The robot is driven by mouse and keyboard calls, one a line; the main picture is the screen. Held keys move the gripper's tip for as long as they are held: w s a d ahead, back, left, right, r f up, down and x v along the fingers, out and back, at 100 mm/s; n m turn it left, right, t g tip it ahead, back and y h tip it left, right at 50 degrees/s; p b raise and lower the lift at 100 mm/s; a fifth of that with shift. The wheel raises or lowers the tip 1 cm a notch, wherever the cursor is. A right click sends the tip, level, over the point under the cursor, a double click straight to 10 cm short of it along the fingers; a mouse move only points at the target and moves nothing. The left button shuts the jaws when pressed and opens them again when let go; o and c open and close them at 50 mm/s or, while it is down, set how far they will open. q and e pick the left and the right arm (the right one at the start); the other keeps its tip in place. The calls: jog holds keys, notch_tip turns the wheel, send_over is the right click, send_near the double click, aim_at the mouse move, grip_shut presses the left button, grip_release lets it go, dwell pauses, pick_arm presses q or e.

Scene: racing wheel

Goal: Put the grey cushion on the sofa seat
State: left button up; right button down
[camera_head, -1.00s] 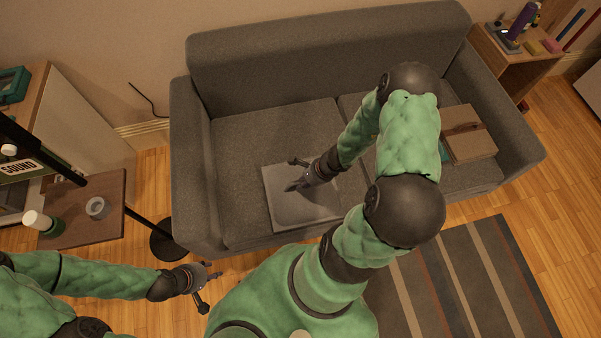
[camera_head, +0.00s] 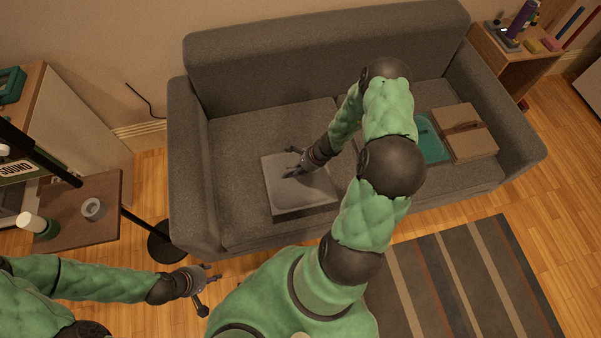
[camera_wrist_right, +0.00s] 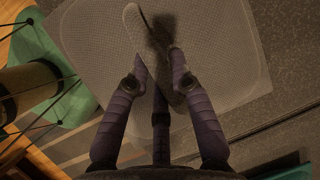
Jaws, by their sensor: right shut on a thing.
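The grey cushion (camera_head: 318,190) is a flat, light grey square over the left part of the sofa seat (camera_head: 240,140). A dark band shows under its near edge; I cannot tell whether that is its side or shadow with a gap. My right gripper (camera_head: 297,164) is above the cushion. In the right wrist view my right gripper (camera_wrist_right: 157,65) is shut on a narrow raised grey piece of the cushion (camera_wrist_right: 225,50). My left gripper (camera_head: 210,288) is open and empty, in front of the sofa's left end, away from the cushion.
A brown box (camera_head: 470,143) and a teal item (camera_head: 430,148) lie on the right part of the seat. A small side table (camera_head: 75,220) with a bottle (camera_head: 38,224) and a ring-shaped item (camera_head: 93,209) stands left. A striped rug (camera_head: 470,280) lies in front.

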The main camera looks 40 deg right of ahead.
aim_at(298, 176)
jog(key=shift+w+d+f, duration=0.15)
jog(key=shift+w+f, duration=0.05)
jog(key=shift+f+b, duration=0.9)
jog(key=shift+f, duration=0.55)
jog(key=shift+f, duration=0.15)
jog(key=c, duration=1.1)
grip_release()
jog(key=shift+s, duration=0.1)
